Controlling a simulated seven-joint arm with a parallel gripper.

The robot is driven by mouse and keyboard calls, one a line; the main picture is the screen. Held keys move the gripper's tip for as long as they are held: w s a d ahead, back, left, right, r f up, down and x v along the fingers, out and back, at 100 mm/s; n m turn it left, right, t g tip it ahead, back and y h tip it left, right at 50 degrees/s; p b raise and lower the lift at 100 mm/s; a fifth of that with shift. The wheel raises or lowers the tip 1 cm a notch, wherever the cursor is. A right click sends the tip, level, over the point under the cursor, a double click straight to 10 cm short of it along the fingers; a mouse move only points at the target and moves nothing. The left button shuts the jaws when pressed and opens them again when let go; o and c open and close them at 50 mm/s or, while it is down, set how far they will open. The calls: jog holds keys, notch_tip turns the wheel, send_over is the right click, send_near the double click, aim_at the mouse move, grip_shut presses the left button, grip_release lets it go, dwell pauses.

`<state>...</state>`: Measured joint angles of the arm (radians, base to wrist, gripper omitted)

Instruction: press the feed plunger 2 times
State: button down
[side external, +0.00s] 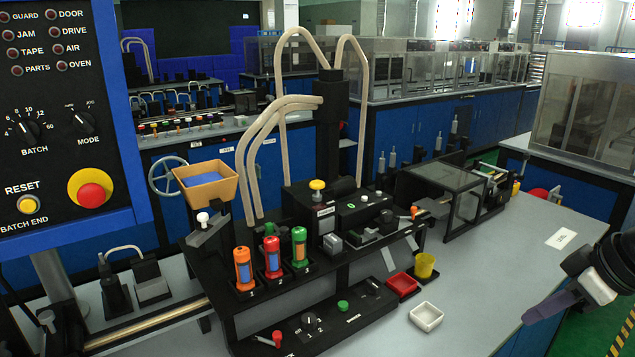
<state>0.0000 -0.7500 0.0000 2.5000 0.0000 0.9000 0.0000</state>
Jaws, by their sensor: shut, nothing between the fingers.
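A yellow mushroom-shaped knob (317,185) stands upright on the black machine block in the middle of the bench, above a small white label; it looks like the feed plunger, but I cannot read the label. A white knob (203,217) stands on a sloped black part to its left. My gripper (535,314) is at the right edge, partly cut off by the frame. Its fingers are shut and empty and point left and down. It is over the bench's right side, well apart from the yellow knob and touching nothing visible.
Orange, red and green canisters (272,259) stand in front of the block. A red tray (403,285), a white tray (426,317) and a yellow cup (425,266) lie between gripper and machine. A clear-sided guard (445,190) stands right of the block. The grey benchtop (500,255) is mostly clear.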

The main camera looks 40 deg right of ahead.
dwell(0.6)
jog(key=w+a+r+m+t, duration=0.1)
jog(key=w+r+m+t, duration=0.45)
jog(key=w+r, duration=2.1)
jog(key=w+a+f+m, duration=0.1)
jog(key=w+m, duration=0.1)
jog(key=w, duration=1.2)
jog(key=w+a+f+g+y, duration=0.1)
jog(key=w+f+g, duration=0.1)
jog(key=w+f, duration=0.7)
jog(key=shift+w+a+f, duration=0.2)
jog(key=shift+a+f, duration=0.05)
jog(key=shift+f, duration=0.45)
